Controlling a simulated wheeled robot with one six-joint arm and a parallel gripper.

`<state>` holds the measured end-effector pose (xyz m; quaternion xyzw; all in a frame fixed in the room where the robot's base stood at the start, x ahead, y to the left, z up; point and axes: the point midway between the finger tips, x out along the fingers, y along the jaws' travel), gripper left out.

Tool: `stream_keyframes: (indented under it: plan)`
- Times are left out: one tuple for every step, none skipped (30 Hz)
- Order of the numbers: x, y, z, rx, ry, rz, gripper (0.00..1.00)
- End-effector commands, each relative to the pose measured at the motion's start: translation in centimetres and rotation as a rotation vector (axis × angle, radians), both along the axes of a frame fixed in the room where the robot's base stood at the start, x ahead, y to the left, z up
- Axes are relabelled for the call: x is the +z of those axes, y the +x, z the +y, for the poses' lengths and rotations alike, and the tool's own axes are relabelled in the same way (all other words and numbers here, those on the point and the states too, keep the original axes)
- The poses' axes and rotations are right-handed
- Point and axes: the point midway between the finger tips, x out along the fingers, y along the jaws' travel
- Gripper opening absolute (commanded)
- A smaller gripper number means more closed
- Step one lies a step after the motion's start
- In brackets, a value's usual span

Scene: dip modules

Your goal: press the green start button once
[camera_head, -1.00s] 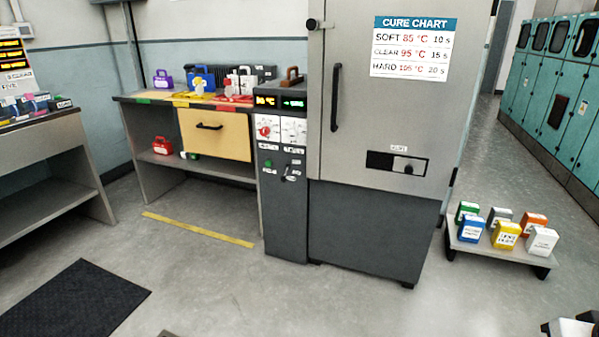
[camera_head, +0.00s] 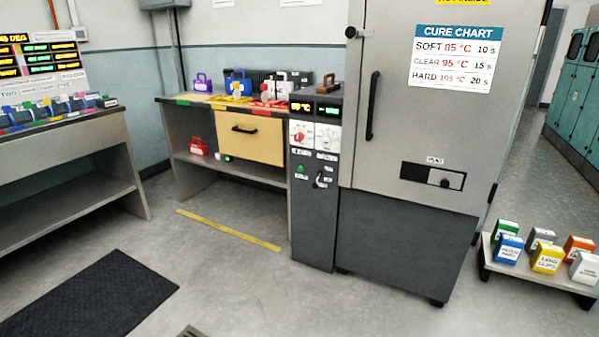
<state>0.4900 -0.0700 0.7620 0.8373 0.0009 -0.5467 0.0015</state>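The green start button (camera_head: 301,169) is a small round green spot on the dark grey control column (camera_head: 314,215), left of the grey oven (camera_head: 410,120). Small labels sit by it, and a dark switch (camera_head: 320,180) is to its right. Above it are a dial panel with a red-marked dial (camera_head: 300,134) and a second pale dial (camera_head: 327,139). Two small displays, one yellow (camera_head: 301,107) and one green (camera_head: 328,109), top the column. Their text is too small to read surely. My gripper is not in view.
A bench with a yellow drawer (camera_head: 249,137) stands left of the column. A low platform (camera_head: 486,262) with several coloured boxes is at right. A black mat (camera_head: 90,297) and a yellow floor strip (camera_head: 228,230) lie in front. The floor before the column is clear.

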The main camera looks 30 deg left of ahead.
Motion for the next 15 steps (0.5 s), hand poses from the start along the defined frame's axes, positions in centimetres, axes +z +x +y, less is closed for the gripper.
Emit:
stream_keyframes:
  plan:
    - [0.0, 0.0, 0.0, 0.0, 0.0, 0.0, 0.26]
    - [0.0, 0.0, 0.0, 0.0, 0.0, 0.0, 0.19]
    - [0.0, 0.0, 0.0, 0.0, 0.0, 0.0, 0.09]
    - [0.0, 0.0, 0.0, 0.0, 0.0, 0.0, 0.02]
    - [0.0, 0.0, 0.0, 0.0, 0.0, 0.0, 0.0]
    - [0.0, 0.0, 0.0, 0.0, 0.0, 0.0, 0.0]
    - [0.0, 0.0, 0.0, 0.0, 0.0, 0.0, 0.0]
    - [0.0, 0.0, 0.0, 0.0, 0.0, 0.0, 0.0]
    - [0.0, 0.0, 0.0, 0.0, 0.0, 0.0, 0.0]
    - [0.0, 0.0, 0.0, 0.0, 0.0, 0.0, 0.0]
    - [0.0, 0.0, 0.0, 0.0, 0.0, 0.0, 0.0]
    - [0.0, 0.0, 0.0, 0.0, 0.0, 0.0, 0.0]
    - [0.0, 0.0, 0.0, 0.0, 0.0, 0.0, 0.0]
    - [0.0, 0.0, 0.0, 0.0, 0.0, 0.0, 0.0]
    - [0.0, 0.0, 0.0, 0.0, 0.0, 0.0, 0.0]
